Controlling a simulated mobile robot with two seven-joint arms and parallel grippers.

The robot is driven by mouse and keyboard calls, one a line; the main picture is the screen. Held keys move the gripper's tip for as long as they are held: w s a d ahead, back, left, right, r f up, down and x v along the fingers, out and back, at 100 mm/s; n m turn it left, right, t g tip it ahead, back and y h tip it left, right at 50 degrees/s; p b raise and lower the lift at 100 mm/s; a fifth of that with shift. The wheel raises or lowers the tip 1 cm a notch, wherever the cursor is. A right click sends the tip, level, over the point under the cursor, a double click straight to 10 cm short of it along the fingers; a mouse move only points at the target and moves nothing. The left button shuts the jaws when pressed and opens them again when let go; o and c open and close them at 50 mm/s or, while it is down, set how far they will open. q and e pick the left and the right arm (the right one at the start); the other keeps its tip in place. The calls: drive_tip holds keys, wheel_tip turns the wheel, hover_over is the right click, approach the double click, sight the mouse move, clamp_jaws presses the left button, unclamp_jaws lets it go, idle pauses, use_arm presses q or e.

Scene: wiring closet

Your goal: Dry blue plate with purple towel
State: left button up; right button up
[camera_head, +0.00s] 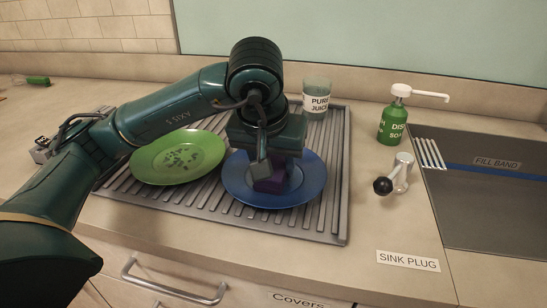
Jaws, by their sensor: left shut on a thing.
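A blue plate (308,180) lies on the grey ribbed drying rack (335,225), in the middle of the view. A purple towel (268,184), bunched into a small block, is at the middle of the plate. My left gripper (272,172) reaches down over the plate from above and is shut on the towel. The towel seems to touch the plate, and the gripper and wrist hide its upper part and the plate's back left area. My right gripper is not in view.
A green plate (160,165) with dark specks lies left of the blue plate on the rack. A green soap bottle (393,122), a small black-knobbed fixture (384,186) and the sink (490,205) are at right.

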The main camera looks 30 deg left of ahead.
use_arm(q)
drive_tip(key=shift+w, duration=0.1)
drive_tip(key=shift+w+a+f+b, duration=0.1)
drive_tip(key=shift+w+b, duration=0.1)
drive_tip(key=shift+w, duration=0.3)
drive_tip(key=shift+w+a+b, duration=0.1)
drive_tip(key=shift+w+b, duration=0.05)
drive_tip(key=shift+w, duration=0.35)
drive_tip(key=shift+s, duration=0.1)
drive_tip(key=shift+s+d+f, duration=0.1)
drive_tip(key=shift+s+d, duration=0.05)
drive_tip(key=shift+s, duration=0.4)
drive_tip(key=shift+s+d+f, duration=0.1)
drive_tip(key=shift+s, duration=0.4)
drive_tip(key=shift+b, duration=0.3)
drive_tip(key=shift+w+a+r, duration=0.1)
drive_tip(key=shift+w+a, duration=0.05)
drive_tip(key=shift+w, duration=0.4)
drive_tip(key=shift+w+a, duration=0.1)
drive_tip(key=shift+w, duration=0.45)
